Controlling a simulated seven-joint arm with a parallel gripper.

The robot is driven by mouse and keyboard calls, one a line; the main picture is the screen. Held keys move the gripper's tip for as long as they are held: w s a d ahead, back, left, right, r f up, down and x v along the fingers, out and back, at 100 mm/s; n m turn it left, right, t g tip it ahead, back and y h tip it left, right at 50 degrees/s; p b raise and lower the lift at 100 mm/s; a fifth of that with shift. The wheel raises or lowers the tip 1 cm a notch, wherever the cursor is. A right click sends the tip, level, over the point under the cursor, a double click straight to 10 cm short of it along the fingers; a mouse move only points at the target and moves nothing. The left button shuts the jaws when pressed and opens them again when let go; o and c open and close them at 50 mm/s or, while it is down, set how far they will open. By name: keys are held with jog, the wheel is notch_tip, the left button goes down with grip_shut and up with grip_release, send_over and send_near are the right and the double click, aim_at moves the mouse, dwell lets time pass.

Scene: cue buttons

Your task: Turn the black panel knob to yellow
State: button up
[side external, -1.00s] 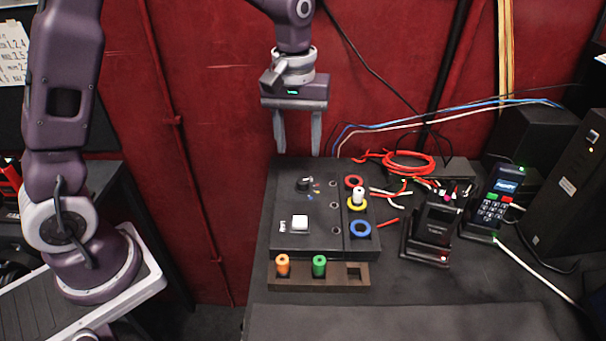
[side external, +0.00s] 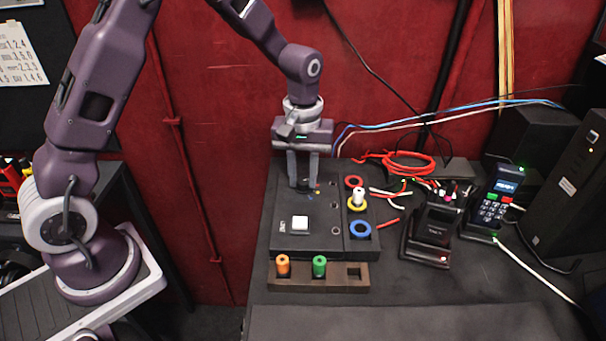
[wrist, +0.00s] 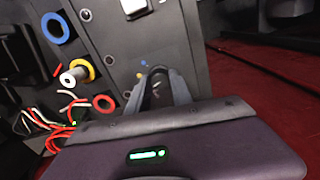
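The black knob sits on the upper part of the dark panel (side external: 276,218), mostly hidden by my fingers in the side view. My gripper (side external: 303,186) points down over it, its fingertips on either side of it at panel height. The gap between the fingers is about the knob's width, so they look closed on it. In the wrist view my gripper (wrist: 155,74) frames the dark knob, with blue, yellow and red marks beside it on the panel (wrist: 185,30). The knob's pointer direction is not clear.
A white button (side external: 300,222) is lower on the panel. Red (side external: 353,181), yellow (side external: 349,206) and blue (side external: 360,229) rings lie to the right, with a white peg (side external: 359,194) in the yellow one. Orange (side external: 282,264) and green (side external: 319,265) cylinders stand in a front rack.

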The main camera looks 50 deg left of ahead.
grip_shut()
jog(key=m, duration=0.3)
jog(key=shift+m, duration=2.3)
jog(key=o, duration=0.8)
grip_release()
jog(key=shift+r, duration=0.1)
